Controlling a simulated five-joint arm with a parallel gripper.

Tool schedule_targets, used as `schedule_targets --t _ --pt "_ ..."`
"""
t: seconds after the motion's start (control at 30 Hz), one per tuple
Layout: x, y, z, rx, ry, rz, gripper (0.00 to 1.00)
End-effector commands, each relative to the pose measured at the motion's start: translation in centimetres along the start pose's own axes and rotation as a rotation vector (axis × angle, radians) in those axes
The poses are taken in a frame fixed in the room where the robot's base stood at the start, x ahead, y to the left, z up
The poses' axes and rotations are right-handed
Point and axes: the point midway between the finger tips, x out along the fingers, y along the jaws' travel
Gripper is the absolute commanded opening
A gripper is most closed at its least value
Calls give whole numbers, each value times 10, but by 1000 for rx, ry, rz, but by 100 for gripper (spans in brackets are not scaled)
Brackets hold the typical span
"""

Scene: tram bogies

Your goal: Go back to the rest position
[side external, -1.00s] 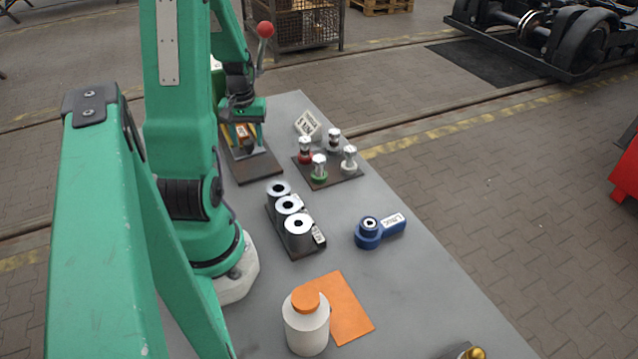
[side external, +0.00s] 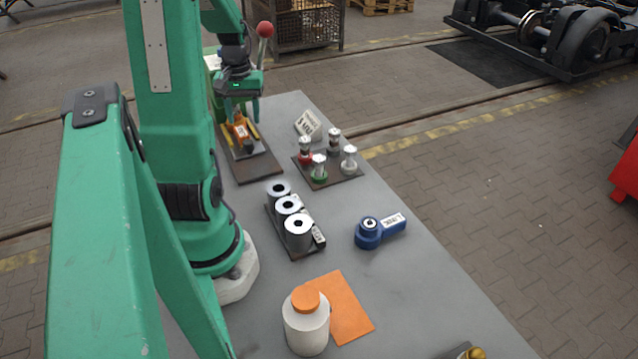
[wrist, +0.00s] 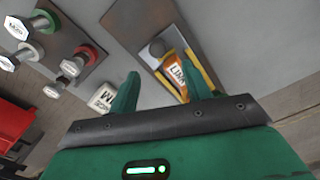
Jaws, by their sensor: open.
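My gripper (side external: 241,112) is open and empty at the far end of the grey bench. It hangs above an orange labelled piece (side external: 239,131) that sits between yellow guides on a dark base plate (side external: 262,169). In the wrist view my gripper (wrist: 160,88) shows its two green fingers spread apart. There the orange piece (wrist: 176,72) with its white label lies beyond the right finger, which partly covers it and the guides.
A red-knobbed lever (side external: 265,30) rises beside my gripper. A plate (side external: 327,181) of several stamped-top pegs, a row of metal rings (side external: 297,229), a blue tool (side external: 369,234) and a white bottle (side external: 306,328) stand on the bench. The front right is mostly clear.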

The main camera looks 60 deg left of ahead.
Motion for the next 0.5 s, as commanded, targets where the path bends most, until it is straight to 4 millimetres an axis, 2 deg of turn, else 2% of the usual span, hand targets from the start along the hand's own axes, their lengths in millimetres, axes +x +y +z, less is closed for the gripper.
schedule_targets --t 0.17,0.27,0.37,0.5 --pt "-3 5 1 14 6 0 48" --pt "-9 15 4 42 19 1 48" --pt "-19 31 10 92 41 4 48" --pt "-38 63 27 194 86 12 48"
